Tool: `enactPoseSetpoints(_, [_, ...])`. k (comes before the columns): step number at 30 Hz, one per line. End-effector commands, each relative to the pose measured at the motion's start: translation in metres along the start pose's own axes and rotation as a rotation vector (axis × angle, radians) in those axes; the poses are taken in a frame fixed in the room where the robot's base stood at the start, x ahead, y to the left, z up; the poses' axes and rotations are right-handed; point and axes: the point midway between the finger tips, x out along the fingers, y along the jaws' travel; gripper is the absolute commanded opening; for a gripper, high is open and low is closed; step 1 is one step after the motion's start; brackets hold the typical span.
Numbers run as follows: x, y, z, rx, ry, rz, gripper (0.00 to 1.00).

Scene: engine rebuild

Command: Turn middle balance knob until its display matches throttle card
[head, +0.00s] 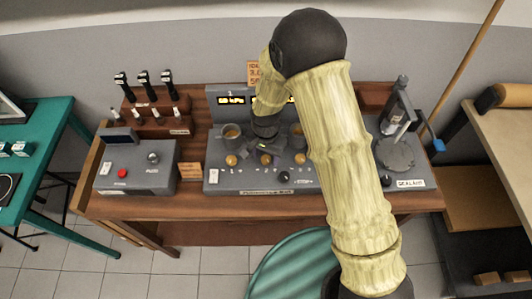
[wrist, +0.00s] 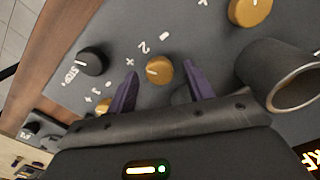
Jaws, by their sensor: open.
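The middle balance knob (wrist: 159,70) is a yellow-orange dial with a pale pointer line, beside a printed 2 in the wrist view. In the head view it shows on the grey console (head: 215,183), in the middle of a row (head: 265,159). My gripper (wrist: 160,68) is open, its two purple fingers on either side of the knob; I cannot tell if they touch it. In the head view my gripper (head: 268,148) is over the console. An orange card (head: 252,73) behind the console is partly hidden by my arm. Amber displays (head: 231,100) are lit, but the middle one is hidden.
Another yellow knob (wrist: 250,11), a black knob (wrist: 92,60) and a grey cylinder (wrist: 287,75) are near my gripper. A grey box with a red button (head: 122,173) stands to the left. A press-like stand (head: 396,150) stands to the right.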

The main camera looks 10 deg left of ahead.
Motion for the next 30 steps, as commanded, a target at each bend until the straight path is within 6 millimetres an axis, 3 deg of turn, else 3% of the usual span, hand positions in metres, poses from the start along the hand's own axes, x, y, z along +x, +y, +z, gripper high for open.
enactPoseSetpoints(9, [0.0028,-0.0002,-0.0002,0.001,0.001,-0.001,0.52])
enactPoseSetpoints(16, [0.0026,-0.0002,-0.0002,0.001,0.001,-0.001,0.07])
enactPoseSetpoints(30, [0.0031,0.0001,-0.0007,-0.072,0.001,-0.002,0.07])
